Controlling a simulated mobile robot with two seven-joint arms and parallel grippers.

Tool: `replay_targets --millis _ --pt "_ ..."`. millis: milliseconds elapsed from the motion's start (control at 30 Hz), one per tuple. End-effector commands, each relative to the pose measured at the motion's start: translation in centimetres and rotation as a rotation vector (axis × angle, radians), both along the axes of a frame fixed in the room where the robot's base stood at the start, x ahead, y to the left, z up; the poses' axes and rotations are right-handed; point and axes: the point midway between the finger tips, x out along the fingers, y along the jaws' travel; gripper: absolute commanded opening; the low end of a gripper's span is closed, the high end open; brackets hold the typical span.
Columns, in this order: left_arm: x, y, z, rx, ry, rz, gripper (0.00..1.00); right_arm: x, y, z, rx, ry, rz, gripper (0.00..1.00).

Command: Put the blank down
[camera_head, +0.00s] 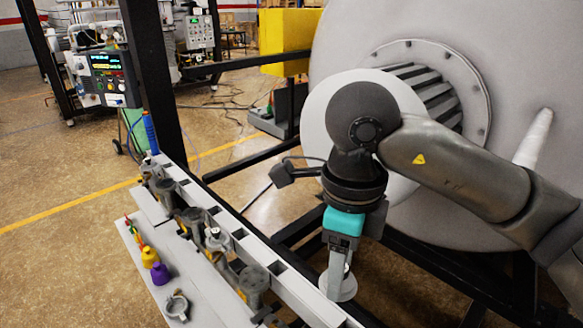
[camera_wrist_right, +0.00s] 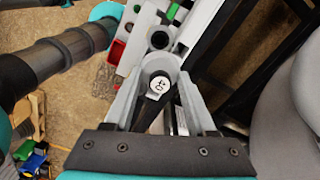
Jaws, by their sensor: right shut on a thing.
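My right gripper (camera_head: 338,262) points down at the right end of the white rail, its body teal and black. It is shut on the blank (camera_head: 338,289), a pale metal disc below the fingers, partly hidden by them. In the right wrist view the gripper (camera_wrist_right: 159,88) closes around a dark piece with a white round label (camera_wrist_right: 157,84); a rounded grey edge shows just beyond the fingertips. The disc is close to the rail's end in the head view; I cannot tell whether it touches anything. My left gripper is not seen.
A white rail (camera_head: 228,238) with square slots and grey fittings runs along the front left. A lower shelf (camera_head: 150,255) holds a yellow bottle (camera_head: 148,257), a purple bottle (camera_head: 160,273) and a clamp ring (camera_head: 177,305). The large grey furnace chamber (camera_head: 480,60) and black frame bars stand right.

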Motion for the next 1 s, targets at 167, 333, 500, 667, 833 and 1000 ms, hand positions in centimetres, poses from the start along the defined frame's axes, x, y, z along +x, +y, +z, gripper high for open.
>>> replay_targets --millis 167,333,500,667,833,1000 --pt "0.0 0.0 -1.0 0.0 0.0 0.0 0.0 0.0 -0.4 -1.3 -0.001 0.0 0.117 0.0" --pt "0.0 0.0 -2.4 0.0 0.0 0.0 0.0 0.0 -1.0 -3.3 -0.001 0.0 0.348 0.0" --pt "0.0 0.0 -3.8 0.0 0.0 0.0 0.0 0.1 -1.6 -5.3 -0.001 0.0 0.598 0.0" --pt "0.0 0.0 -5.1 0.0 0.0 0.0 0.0 0.0 -2.3 -7.2 -0.001 0.0 0.834 0.0" --pt "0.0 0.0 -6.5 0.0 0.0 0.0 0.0 0.0 -2.9 -9.1 0.0 -0.001 1.083 0.0" --pt "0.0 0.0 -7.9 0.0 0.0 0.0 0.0 -0.1 -3.6 -11.1 -0.001 0.0 1.335 0.0"
